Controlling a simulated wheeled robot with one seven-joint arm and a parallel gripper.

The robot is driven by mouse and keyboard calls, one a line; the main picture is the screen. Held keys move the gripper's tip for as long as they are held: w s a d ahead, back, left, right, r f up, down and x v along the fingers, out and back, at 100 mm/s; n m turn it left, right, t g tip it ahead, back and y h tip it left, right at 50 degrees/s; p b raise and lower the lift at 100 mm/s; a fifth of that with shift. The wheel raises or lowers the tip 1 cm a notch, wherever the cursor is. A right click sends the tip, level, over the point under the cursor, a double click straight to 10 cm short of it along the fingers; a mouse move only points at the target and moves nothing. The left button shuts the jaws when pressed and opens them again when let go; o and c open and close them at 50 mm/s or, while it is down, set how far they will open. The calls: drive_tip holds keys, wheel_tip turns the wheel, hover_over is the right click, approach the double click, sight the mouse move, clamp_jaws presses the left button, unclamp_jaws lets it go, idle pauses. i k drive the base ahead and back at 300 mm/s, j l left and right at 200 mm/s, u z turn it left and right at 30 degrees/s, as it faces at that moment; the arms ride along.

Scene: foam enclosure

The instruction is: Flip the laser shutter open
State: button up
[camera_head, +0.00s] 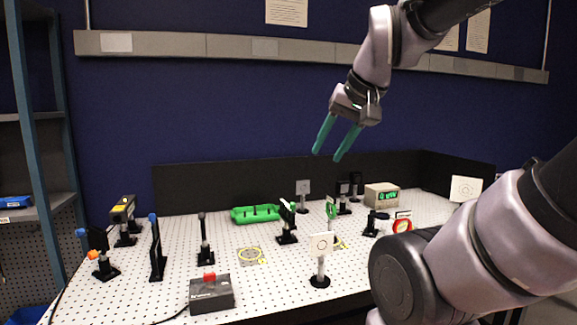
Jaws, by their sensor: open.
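My gripper (327,157) hangs in the air above the back of the white perforated optical table (180,286). Its two teal fingers point down and are apart, with nothing between them. On the left of the table stand a yellow and black laser-like unit (123,212), a slim black upright with a blue top (157,250), and a black mount with an orange knob (102,255). I cannot tell for sure which part is the laser shutter or its flap position. My gripper is well above and to the right of these parts, touching nothing.
A grey box with a red button (211,293) sits at the front. A green tray (255,214), a white card on a post (320,258) and a box with a green display (381,196) also stand on the table. Black foam panels (225,182) border the back.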

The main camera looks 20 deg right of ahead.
sight(153, 216)
drive_tip(key=i+j+u, duration=0.15)
drive_tip(key=u, duration=0.25)
drive_tip(key=i+j+u, duration=0.15)
drive_tip(key=u, duration=0.25)
drive_tip(key=i+j+u, duration=0.1)
drive_tip(key=u, duration=0.3)
drive_tip(key=i, duration=0.05)
